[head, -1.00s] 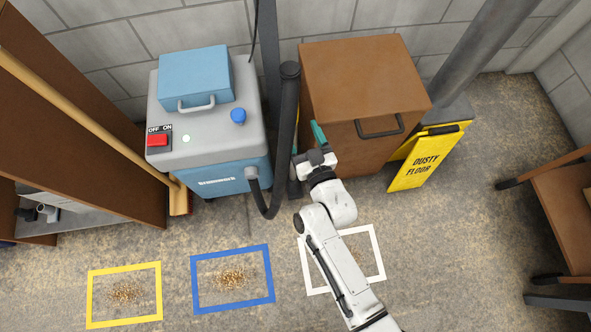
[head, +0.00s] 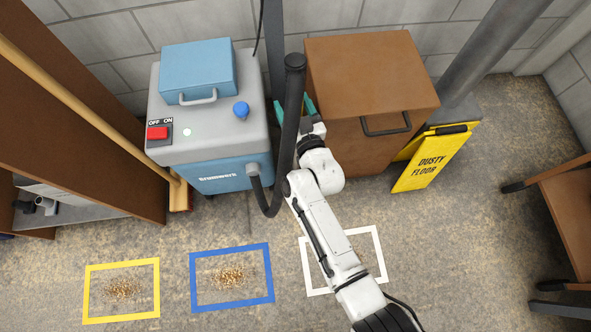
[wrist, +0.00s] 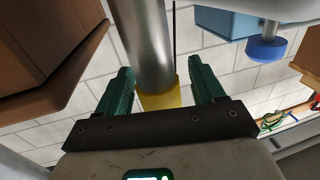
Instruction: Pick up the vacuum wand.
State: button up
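The vacuum wand (wrist: 145,45) is a grey metal tube with a yellow collar (wrist: 160,97) in the wrist view. It shows in the space between the two green fingers of my gripper (wrist: 162,88), with a gap on either side. My gripper is open; I cannot tell how deep the wand sits between the fingers. In the head view my gripper (head: 294,106) is beside the vacuum, partly hidden behind the black hose (head: 293,95), which also hides most of the wand. The grey and blue vacuum (head: 215,135) stands to the left.
A brown cabinet (head: 375,80) stands close on the right of my gripper. A yellow floor sign (head: 432,162) is beside it. Yellow (head: 88,300), blue (head: 194,285) and white (head: 379,255) frames mark the floor; debris lies in the yellow and blue ones.

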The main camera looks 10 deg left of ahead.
jog(key=c, duration=0.9)
jog(key=shift+r, duration=0.1)
jog(key=shift+c, duration=0.4)
jog(key=shift+r, duration=0.1)
